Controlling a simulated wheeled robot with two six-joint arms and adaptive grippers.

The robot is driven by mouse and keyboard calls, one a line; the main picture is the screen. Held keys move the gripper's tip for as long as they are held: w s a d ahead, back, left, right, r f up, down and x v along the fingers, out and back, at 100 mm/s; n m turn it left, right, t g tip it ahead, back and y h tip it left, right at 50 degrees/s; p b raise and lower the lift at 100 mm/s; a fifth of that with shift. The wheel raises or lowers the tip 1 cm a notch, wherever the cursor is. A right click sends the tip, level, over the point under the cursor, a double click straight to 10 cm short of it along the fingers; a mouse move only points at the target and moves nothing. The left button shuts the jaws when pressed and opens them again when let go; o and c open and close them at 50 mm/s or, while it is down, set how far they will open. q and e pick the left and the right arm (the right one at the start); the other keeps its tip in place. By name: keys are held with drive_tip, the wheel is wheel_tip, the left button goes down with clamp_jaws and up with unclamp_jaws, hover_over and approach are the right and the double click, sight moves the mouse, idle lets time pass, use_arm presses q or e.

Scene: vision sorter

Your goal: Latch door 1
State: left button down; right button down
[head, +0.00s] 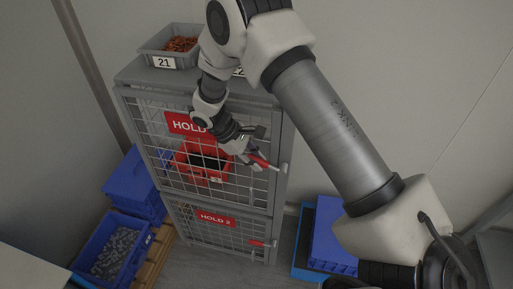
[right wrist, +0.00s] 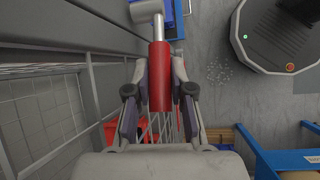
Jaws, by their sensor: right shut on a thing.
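Door 1 is the upper wire-mesh door of a grey cage, with a red sign (head: 185,124) reading HOLD, its number hidden by my arm. The door looks flush or nearly flush with the cage front. Its red latch handle (head: 262,161) is at the right edge, lying roughly sideways toward a grey end piece (head: 284,168). My right gripper (head: 252,154) is shut on the red handle. The right wrist view shows the red grip (right wrist: 160,75) between the two fingers (right wrist: 160,100). My left gripper is not in view.
A lower door marked HOLD 2 (head: 216,218) has its own red handle (head: 262,243). A red bin (head: 190,171) sits behind the upper mesh. A grey bin marked 21 (head: 163,62) stands on top. Blue crates stand left (head: 133,190) and right (head: 330,240) of the cage.

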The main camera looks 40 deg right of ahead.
drive_tip(key=shift+w+a+f+g+h+b, duration=0.1)
drive_tip(key=shift+f+g+h+b, duration=0.45)
drive_tip(key=shift+f+g+h, duration=0.2)
drive_tip(key=shift+w+a+f+g+h+b, duration=0.1)
drive_tip(key=shift+f+g+h+b, duration=0.5)
drive_tip(key=shift+f+g, duration=0.25)
drive_tip(key=c, duration=1.3)
unclamp_jaws()
drive_tip(key=shift+d, duration=0.1)
drive_tip(key=v, duration=1.2)
